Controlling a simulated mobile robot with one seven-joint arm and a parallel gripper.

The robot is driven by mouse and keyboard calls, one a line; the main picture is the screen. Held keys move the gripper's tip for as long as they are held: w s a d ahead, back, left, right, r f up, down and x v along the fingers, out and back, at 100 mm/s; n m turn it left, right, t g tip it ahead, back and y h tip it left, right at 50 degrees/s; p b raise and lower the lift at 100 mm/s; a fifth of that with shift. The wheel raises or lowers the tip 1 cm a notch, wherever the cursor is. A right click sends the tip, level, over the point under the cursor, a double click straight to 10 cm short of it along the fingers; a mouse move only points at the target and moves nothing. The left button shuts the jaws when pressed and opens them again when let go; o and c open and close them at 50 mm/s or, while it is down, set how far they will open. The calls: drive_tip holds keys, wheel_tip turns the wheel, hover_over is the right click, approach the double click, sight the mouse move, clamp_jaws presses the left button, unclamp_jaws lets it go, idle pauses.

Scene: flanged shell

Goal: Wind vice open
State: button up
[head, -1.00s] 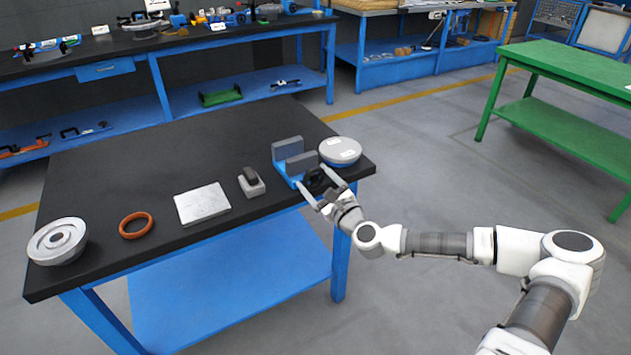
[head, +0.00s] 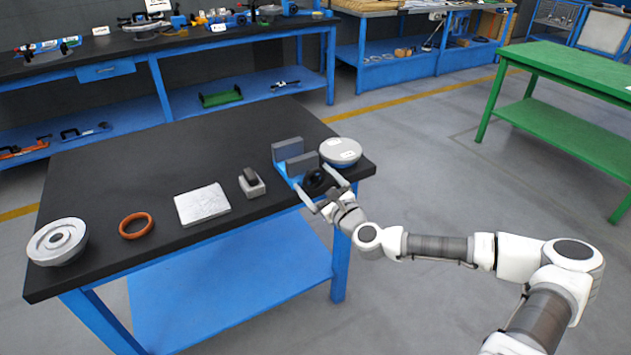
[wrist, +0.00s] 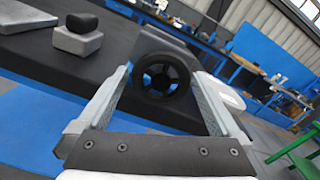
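The vice (head: 290,155) stands near the right front corner of the black-topped table, with a blue base and two grey jaws that show a gap between them. Its black handwheel (head: 314,180) faces the front edge; in the wrist view the handwheel (wrist: 163,77) is a dark ring with spokes. My gripper (head: 322,194) is at the handwheel with its fingers spread. In the wrist view my gripper (wrist: 160,92) has one finger on each side of the wheel. Whether the fingers touch the rim I cannot tell.
A round grey-white flanged part (head: 340,152) sits close right of the vice. Left along the table (head: 130,180) are a grey block with a black top (head: 251,183), a metal plate (head: 202,204), an orange ring (head: 136,225) and a round flanged shell (head: 57,241).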

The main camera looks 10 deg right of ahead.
drive_tip(key=p+v, duration=0.1)
drive_tip(key=v, duration=1.6)
drive_tip(key=shift+s, duration=0.2)
